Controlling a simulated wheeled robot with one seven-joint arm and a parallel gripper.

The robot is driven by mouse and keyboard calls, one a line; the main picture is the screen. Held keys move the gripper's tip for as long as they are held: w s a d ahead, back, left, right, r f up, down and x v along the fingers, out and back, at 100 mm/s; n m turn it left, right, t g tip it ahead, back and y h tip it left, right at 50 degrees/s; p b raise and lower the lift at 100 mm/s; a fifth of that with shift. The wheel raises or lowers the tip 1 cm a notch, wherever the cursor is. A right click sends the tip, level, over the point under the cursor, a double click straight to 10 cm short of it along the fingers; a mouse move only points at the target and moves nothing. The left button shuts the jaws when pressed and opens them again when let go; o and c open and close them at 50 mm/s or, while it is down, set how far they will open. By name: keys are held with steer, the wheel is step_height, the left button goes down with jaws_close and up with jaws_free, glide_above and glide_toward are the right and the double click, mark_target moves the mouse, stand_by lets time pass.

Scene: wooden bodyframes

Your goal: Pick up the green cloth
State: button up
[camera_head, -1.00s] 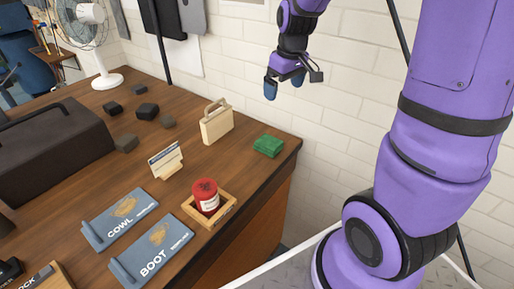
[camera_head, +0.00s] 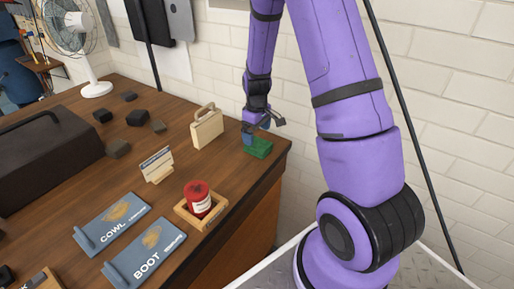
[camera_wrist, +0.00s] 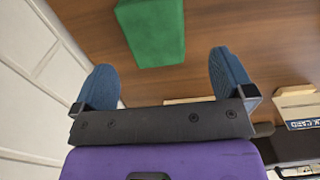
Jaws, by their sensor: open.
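The green cloth (camera_head: 259,148) is a small folded block lying flat on the wooden table near its back right corner. My gripper (camera_head: 256,131) is just above the cloth, pointing down, at its back edge in the head view. In the wrist view the cloth (camera_wrist: 152,30) lies ahead of the two blue fingertips, nearer the left finger. My gripper (camera_wrist: 166,82) is open there with nothing between its fingers. Whether a fingertip touches the cloth cannot be told.
A beige handled box (camera_head: 207,128) stands left of the cloth. A red candle (camera_head: 198,197) sits in a wooden tray (camera_head: 211,216) nearer the front. A small card stand (camera_head: 157,165) is further left. The white brick wall (camera_head: 335,150) lies beyond the table's right edge.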

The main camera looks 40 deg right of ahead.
mark_target(258, 143)
steer(key=shift+d+f, duration=0.15)
steer(key=shift+f, duration=1.4)
steer(key=shift+d+f, duration=0.1)
steer(key=shift+f, duration=1.4)
steer(key=shift+c, duration=0.2)
steer(key=c, duration=1)
steer(key=shift+o, duration=0.2)
steer(key=shift+r, duration=0.15)
